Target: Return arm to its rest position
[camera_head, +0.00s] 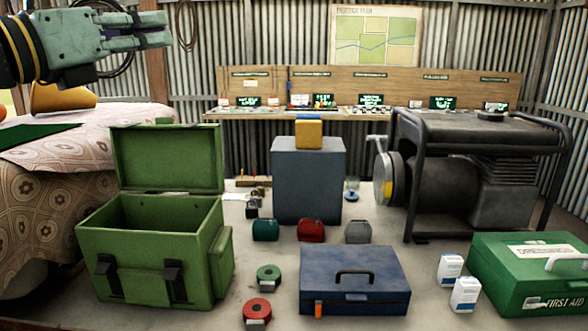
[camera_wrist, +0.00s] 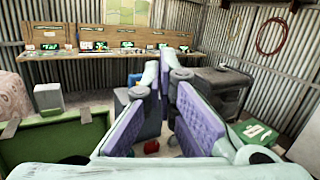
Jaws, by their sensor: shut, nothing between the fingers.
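My gripper (camera_head: 170,31) is at the upper left of the head view, raised above the patterned cloth and the open green box, pointing right. Its fingers are closed together with nothing between them. In the wrist view my gripper (camera_wrist: 163,75) fills the lower middle, with its purple finger pads close together. It touches no object that I can see. Most of my arm is out of view.
The open green box (camera_head: 150,245) stands front left beside the patterned cloth (camera_head: 35,200). A blue case (camera_head: 354,290), a green first aid box (camera_head: 535,275) and a black generator (camera_head: 440,165) stand to the right. The bench (camera_head: 275,112) lines the back wall. The air around my gripper looks clear.

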